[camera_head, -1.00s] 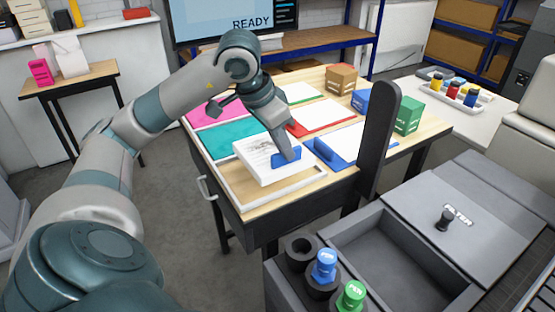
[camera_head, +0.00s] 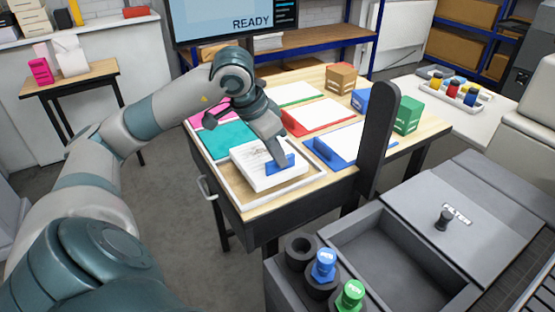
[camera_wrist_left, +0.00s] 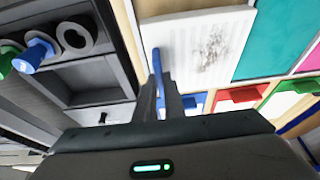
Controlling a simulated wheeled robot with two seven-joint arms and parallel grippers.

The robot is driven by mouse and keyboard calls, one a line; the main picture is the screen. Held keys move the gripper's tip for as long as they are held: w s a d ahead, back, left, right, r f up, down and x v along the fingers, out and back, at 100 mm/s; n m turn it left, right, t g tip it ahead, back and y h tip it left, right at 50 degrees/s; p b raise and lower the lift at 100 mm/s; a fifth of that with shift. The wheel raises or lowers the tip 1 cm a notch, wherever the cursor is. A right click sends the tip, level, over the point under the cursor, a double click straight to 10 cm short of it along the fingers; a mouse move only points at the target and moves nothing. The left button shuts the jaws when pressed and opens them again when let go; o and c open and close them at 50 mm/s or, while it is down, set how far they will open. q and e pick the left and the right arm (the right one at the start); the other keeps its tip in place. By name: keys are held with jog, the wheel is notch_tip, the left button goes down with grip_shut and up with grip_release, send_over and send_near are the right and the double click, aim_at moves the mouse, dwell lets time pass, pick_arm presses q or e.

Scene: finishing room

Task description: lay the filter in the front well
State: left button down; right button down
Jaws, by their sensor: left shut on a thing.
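The filter (camera_head: 256,171) is a flat white pleated panel with grey smudges and a blue tab (camera_head: 282,164). My left gripper (camera_head: 279,148) is shut on this tab. The filter is over the white-rimmed frame (camera_head: 222,190) on the table's near side, low and roughly level; I cannot tell whether it touches down. In the left wrist view the filter (camera_wrist_left: 205,48) hangs beyond the fingers, with the blue tab (camera_wrist_left: 158,66) between them. An open grey well (camera_head: 395,262) is in the unit at the lower right, empty. My right gripper is not in view.
White panels with blue (camera_head: 325,152), red (camera_head: 297,126) and green edges lie behind on the table, beside a teal sheet (camera_head: 223,139). A dark upright post (camera_head: 379,140) stands near the well.

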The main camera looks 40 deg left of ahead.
pick_arm(q)
jog(key=shift+f+p, duration=0.3)
jog(key=shift+f, duration=0.7)
jog(key=shift+f, duration=0.1)
jog(key=shift+f, duration=0.1)
jog(key=c, duration=1.8)
grip_release()
jog(key=shift+c, duration=0.2)
jog(key=shift+r, duration=0.25)
